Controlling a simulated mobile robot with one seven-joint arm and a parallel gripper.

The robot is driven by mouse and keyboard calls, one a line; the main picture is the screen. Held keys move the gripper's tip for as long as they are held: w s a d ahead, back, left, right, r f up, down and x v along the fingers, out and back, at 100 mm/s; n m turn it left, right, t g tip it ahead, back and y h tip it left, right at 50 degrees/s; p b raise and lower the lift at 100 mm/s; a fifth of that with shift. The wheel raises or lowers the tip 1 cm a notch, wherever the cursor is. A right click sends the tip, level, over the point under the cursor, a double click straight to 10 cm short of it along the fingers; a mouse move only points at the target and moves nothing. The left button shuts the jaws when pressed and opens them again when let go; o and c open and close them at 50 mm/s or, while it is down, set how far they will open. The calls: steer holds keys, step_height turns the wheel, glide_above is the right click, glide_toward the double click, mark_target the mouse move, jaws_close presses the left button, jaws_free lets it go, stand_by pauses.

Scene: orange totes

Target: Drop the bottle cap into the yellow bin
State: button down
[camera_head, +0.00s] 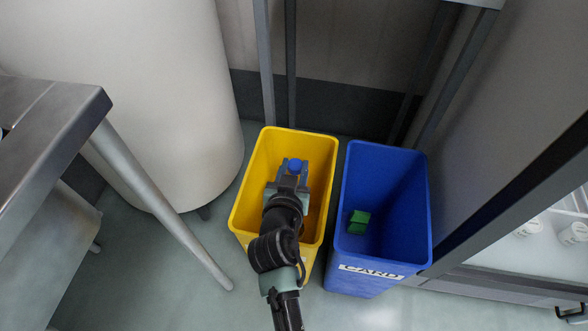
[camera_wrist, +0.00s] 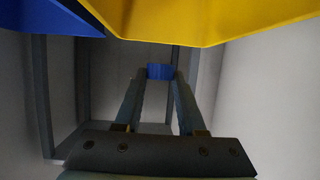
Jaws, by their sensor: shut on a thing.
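The blue bottle cap (camera_head: 295,166) is held between the tips of my gripper (camera_head: 292,176). In the wrist view the cap (camera_wrist: 160,72) sits between the two finger ends of my gripper (camera_wrist: 160,80), which is shut on it. The yellow bin (camera_head: 248,195) stands open at the middle of the head view. My gripper and the cap appear over its opening, inside the outline of its rim. The height of the cap relative to the rim is hard to tell. The bin's yellow edge (camera_wrist: 200,25) crosses the top of the wrist view.
A blue bin (camera_head: 352,275) with a green block (camera_head: 359,221) inside stands close to the right. A metal table (camera_head: 50,120) and a large white cylinder (camera_head: 150,90) are at left. Metal posts (camera_head: 290,60) rise behind the bins. A glass-fronted cabinet (camera_head: 500,285) is at right.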

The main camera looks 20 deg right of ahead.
step_height(320, 180, down, 5)
steer(key=b, duration=0.4)
steer(key=shift+f, duration=0.1)
steer(key=shift+c, duration=2.1)
jaws_free()
steer(key=p+v, duration=0.4)
steer(key=v, duration=0.9)
steer(key=shift+w, duration=0.1)
